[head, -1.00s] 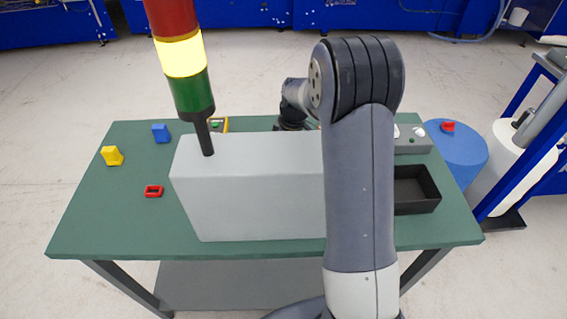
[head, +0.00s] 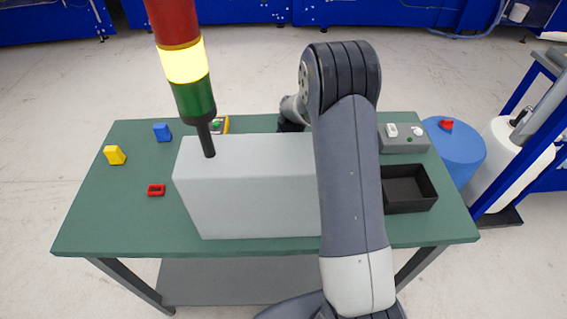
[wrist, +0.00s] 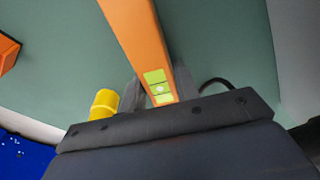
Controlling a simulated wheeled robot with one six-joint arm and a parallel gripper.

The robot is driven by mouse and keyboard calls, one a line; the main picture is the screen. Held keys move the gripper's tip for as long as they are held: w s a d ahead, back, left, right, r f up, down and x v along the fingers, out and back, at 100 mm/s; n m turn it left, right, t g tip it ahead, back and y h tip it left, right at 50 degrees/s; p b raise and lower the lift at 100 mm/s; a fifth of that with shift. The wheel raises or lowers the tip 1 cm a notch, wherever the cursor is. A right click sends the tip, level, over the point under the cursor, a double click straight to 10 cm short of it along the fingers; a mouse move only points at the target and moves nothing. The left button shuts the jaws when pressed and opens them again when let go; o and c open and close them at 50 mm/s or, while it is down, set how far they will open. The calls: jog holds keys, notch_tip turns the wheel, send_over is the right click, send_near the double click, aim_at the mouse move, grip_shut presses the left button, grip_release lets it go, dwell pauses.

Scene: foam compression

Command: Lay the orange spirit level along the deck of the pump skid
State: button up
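The orange spirit level (wrist: 140,40), with yellow-green windows near its close end, shows in the wrist view. It runs away from my gripper (wrist: 159,82) toward the top edge. The grey fingers lie close along both its sides, and the gripper looks shut on it. A green surface lies beyond; I cannot tell whether the level touches it. In the head view, the level and my fingers are hidden behind the arm and the grey box. I cannot make out the pump skid for certain in either view.
A tall grey box (head: 250,190) stands on the green table (head: 120,225), near a stack light (head: 185,60). A black tray (head: 410,205) and grey control box (head: 405,145) sit right. Small yellow (head: 115,155), blue (head: 161,132) and red (head: 156,190) pieces lie left. A yellow cylinder (wrist: 104,104) shows beside my gripper.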

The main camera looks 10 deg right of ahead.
grip_shut()
